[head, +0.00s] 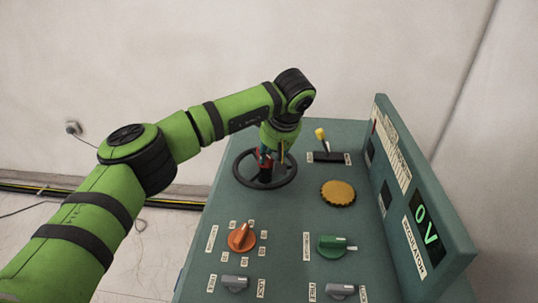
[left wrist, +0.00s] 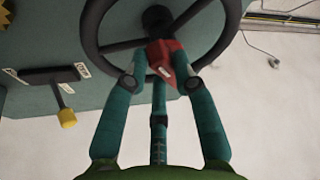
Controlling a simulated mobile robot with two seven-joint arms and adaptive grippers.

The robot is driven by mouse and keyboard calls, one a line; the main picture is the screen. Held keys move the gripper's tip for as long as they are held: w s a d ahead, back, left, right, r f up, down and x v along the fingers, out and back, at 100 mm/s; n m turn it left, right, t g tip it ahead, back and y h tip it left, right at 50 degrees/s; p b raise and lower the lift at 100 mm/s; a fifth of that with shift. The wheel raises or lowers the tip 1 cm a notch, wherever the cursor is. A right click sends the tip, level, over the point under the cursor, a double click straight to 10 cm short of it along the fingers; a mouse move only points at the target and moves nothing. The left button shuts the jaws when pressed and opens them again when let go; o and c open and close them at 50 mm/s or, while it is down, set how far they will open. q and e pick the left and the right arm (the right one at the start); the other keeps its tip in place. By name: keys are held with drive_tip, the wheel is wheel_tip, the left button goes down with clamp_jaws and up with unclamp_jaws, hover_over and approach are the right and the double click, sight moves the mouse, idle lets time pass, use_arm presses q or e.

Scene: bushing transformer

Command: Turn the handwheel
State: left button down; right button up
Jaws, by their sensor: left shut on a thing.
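The dark handwheel (head: 268,187) lies flat on the green console's top, at its far left. It also shows in the left wrist view (left wrist: 92,30), with its spokes and hub. My left gripper (head: 265,164) reaches down over the wheel from above. In the left wrist view its teal fingers (left wrist: 164,84) are shut on a red piece with a small label (left wrist: 161,54) at the wheel, over a spoke near the rim. Whether the red piece is fixed to the wheel, I cannot tell. My right gripper is not in view.
The console top (head: 290,210) carries a yellow-tipped lever (head: 321,137), a round yellow knob (head: 338,193), an orange selector (head: 241,237) and a green selector (head: 331,246). Cables run along the wall at left.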

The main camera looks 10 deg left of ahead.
use_arm(q)
drive_tip(key=n, duration=0.2)
drive_tip(key=shift+w+d+r+n+g+y+p, duration=0.15)
drive_tip(key=shift+w+n+g+y+p, duration=0.1)
drive_tip(key=shift+n+g+y+p, duration=0.15)
drive_tip(key=shift+w+n+g+p, duration=0.15)
drive_tip(key=shift+n+g+p, duration=0.25)
drive_tip(key=shift+n, duration=0.6)
drive_tip(key=shift+w+n+y+p, duration=0.15)
drive_tip(key=shift+n+y+p, duration=0.15)
drive_tip(key=shift+n, duration=0.4)
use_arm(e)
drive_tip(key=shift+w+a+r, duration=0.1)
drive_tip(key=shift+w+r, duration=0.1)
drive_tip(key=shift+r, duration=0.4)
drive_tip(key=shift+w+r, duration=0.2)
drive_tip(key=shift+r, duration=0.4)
use_arm(q)
drive_tip(key=shift+g, duration=0.3)
drive_tip(key=c, duration=1)
unclamp_jaws()
drive_tip(key=shift+v, duration=3.65)
